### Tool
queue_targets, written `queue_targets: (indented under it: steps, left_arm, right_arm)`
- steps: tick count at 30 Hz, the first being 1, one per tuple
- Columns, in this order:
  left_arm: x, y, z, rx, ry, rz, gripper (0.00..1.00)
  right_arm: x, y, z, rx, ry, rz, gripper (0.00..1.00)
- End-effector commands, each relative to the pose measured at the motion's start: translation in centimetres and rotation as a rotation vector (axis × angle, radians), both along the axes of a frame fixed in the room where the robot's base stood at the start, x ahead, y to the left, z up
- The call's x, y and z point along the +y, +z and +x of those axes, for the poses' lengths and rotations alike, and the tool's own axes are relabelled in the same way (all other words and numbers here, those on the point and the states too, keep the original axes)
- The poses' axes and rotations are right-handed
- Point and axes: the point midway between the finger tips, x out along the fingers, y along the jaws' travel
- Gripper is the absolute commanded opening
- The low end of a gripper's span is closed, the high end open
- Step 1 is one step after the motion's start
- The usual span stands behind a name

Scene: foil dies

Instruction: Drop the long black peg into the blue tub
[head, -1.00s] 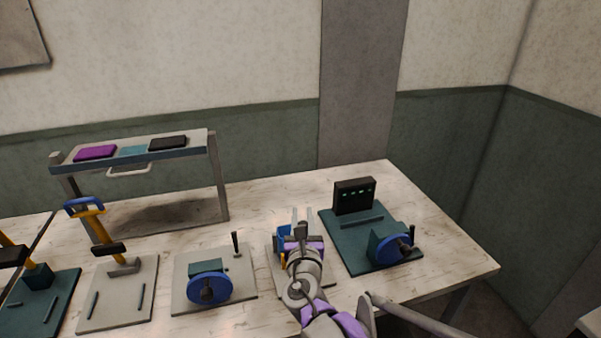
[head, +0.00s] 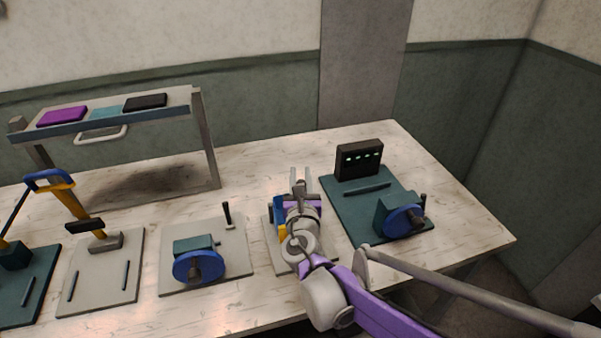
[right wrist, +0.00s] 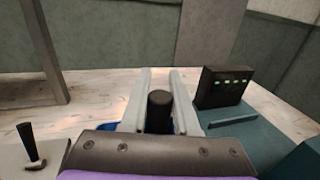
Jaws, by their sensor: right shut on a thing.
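My right gripper (head: 300,178) is over a light plate right of the table's middle. In the right wrist view its two pale fingers (right wrist: 158,75) stand on either side of a black cylinder (right wrist: 159,110), and it is shut on this. Only the cylinder's rounded top shows, so its full length is hidden. A blue block (head: 276,210) with a yellow part shows beside the gripper, mostly hidden by my arm; blue also shows under the fingers. I cannot tell whether it is the blue tub. Another thin black upright peg (head: 228,214) stands on the plate to the left. My left gripper is not in view.
A blue-wheeled device (head: 198,266) stands to the left, and another blue wheel (head: 403,220) is on the green plate to the right. A black box with green lights (head: 359,160) stands behind that. A raised shelf (head: 190,97) and yellow-blue lever (head: 64,195) are farther left.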

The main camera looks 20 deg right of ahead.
Motion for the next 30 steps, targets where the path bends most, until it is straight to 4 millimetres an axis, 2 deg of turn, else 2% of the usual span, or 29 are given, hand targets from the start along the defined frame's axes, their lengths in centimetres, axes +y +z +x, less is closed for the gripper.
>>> queue_targets:
  steps: [1,3,11,12,17,18,26,30]
  left_arm:
    - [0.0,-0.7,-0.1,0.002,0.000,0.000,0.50]
    - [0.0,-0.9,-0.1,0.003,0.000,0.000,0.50]
    - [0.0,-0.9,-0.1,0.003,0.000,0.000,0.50]
    - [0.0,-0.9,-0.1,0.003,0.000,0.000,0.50]
    - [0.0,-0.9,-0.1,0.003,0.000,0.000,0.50]
    - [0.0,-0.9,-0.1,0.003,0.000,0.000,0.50]
    - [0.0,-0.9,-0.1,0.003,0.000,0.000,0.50]
    - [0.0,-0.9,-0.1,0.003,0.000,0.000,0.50]
  right_arm:
    - [0.0,-0.8,0.0,0.001,-0.001,-0.001,0.00]
    - [0.0,-1.1,0.0,0.000,-0.001,0.000,0.00]
    - [0.0,-1.0,0.0,-0.001,0.000,0.000,0.00]
    - [0.0,-1.0,0.0,-0.001,0.000,0.000,0.32]
    - [0.0,-1.0,0.0,0.000,0.000,0.000,0.61]
    - [0.0,-1.0,0.0,0.000,0.000,0.000,0.63]
    - [0.0,-1.0,-0.1,0.000,0.000,0.000,0.63]
    - [0.3,-1.0,-1.1,0.000,0.002,0.000,0.63]
